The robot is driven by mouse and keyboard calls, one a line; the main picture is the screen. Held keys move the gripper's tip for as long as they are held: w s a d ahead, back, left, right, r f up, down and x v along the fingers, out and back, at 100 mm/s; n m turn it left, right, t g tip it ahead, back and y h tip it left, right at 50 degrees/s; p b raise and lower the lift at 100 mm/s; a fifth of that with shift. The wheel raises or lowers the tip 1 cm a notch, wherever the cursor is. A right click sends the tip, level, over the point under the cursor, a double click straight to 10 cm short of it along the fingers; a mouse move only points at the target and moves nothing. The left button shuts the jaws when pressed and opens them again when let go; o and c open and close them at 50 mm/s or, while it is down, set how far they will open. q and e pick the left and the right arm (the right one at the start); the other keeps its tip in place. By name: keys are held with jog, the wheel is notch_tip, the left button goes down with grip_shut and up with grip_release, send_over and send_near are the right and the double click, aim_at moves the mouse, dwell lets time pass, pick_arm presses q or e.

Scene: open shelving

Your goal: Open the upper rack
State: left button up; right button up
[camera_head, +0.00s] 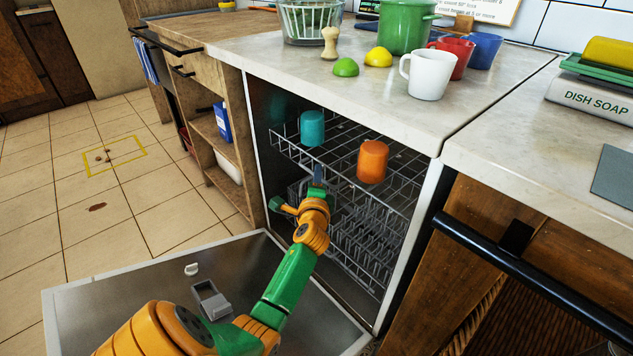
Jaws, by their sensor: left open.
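The upper rack (346,186) is a grey wire rack inside the open dishwasher. It appears to sit mostly within the cabinet. A teal cup (312,128) and an orange cup (373,161) stand on it. My left gripper (301,192) is open at the front of the rack, just below the teal cup. It overlaps the rack's front wires, and I cannot tell whether it touches them. My wrist hides part of the lower rack (365,245). My right gripper is out of view.
The dishwasher door (110,297) is folded down below my left arm. The counter (330,73) above holds a white mug (427,74), a green pot (405,25), a lime and a lemon. Open shelves stand left of the dishwasher. A dark bar handle (535,280) juts out at right.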

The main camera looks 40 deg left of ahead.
pick_arm(q)
grip_shut()
dwell(1.5)
